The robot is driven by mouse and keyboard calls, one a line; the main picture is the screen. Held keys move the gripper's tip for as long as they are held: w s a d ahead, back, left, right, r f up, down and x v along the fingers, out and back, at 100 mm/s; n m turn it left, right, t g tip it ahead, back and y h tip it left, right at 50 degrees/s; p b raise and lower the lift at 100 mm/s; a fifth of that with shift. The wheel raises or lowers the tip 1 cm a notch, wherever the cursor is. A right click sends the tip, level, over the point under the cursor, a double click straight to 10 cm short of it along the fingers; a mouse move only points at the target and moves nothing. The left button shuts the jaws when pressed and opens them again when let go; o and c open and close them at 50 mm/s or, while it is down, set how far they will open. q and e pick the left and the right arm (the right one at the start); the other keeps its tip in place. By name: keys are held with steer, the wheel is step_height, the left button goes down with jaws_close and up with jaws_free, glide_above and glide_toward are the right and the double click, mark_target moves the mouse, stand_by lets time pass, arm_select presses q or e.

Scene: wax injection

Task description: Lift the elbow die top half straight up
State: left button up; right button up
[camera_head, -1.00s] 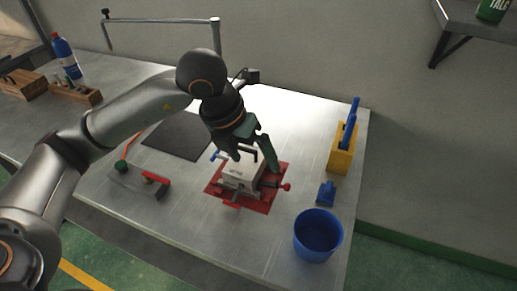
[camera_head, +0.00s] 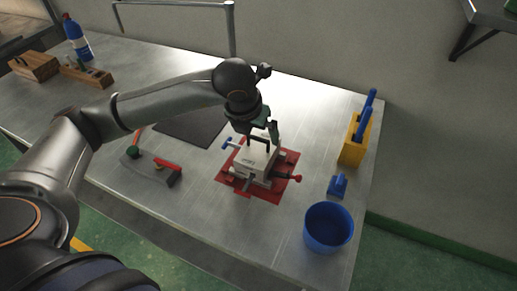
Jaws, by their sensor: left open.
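The elbow die (camera_head: 254,160) is a pale grey block in the middle of the steel table. Its top half shows a dark mark or handle on its upper face; I cannot make out a gap below it. The die stands over a red mat (camera_head: 266,195). My left gripper (camera_head: 264,138) is open, fingers pointing down, at the far upper side of the die. I cannot tell whether the fingers touch it, and they partly hide its back edge. A blue-handled piece (camera_head: 230,144) sticks out left of the die and a red knob (camera_head: 297,178) to its right. My right gripper is not in view.
A blue bucket (camera_head: 328,228), a small blue item (camera_head: 338,185) and a yellow holder (camera_head: 354,145) with blue-handled tools stand on the right. Wooden boxes and a bottle (camera_head: 77,38) stand far left.

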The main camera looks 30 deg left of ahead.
mark_target(258, 137)
arm_select(q)
steer(key=shift+x, duration=1.8)
steer(key=shift+a, duration=0.1)
jaws_close()
steer(key=shift+w+r, duration=0.15)
